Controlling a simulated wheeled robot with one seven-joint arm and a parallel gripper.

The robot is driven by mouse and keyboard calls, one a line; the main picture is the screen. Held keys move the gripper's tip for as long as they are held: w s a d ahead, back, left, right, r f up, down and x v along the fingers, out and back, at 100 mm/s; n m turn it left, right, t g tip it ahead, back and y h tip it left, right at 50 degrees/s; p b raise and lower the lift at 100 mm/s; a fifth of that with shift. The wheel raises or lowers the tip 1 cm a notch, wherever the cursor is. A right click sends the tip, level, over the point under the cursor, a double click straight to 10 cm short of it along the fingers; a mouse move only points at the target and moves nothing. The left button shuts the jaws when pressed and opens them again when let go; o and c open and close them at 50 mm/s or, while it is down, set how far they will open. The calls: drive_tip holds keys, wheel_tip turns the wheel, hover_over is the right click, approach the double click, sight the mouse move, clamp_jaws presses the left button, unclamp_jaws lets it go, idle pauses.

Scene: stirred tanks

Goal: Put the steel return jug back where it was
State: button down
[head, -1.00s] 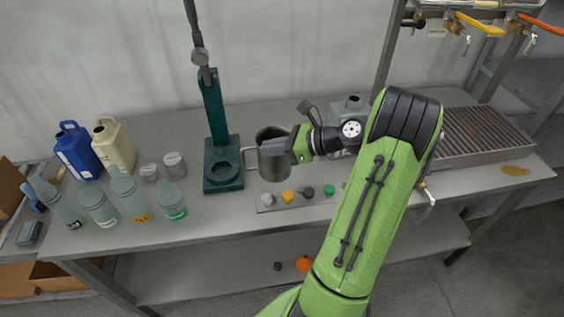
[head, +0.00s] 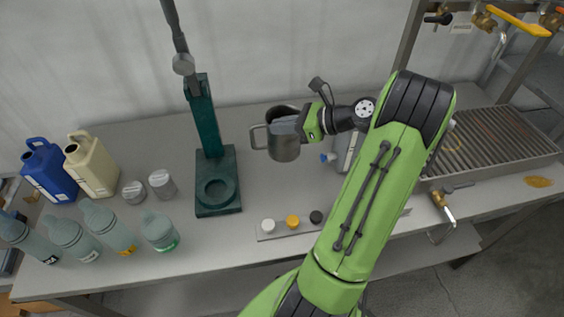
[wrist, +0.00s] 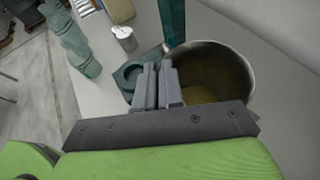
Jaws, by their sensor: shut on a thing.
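The steel return jug (head: 285,147) is a grey metal jug with a loop handle on its left side in the head view. My gripper (head: 308,124) is shut on its rim from the right and holds it upright, seemingly above the bench to the right of the green stand. In the wrist view my gripper's fingers (wrist: 158,88) pinch the near wall of the jug (wrist: 240,65). The jug's inside shows a brownish bottom; whether that is liquid I cannot tell.
The green stand (head: 207,130) with a ringed base rises left of the jug. A strip with coloured knobs (head: 292,221) lies at the bench front. Bottles, two grey jars (head: 161,183), and blue and cream canisters (head: 92,165) stand left. A slatted drain rack (head: 490,145) is right.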

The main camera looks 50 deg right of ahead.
wheel_tip(320, 180, down, 9)
drive_tip(key=b, duration=0.3)
drive_tip(key=shift+s+f, duration=0.15)
drive_tip(key=shift+a, duration=0.15)
drive_tip(key=c, duration=1.3)
unclamp_jaws()
drive_tip(key=shift+f, duration=0.15)
drive_tip(key=shift+o, duration=0.2)
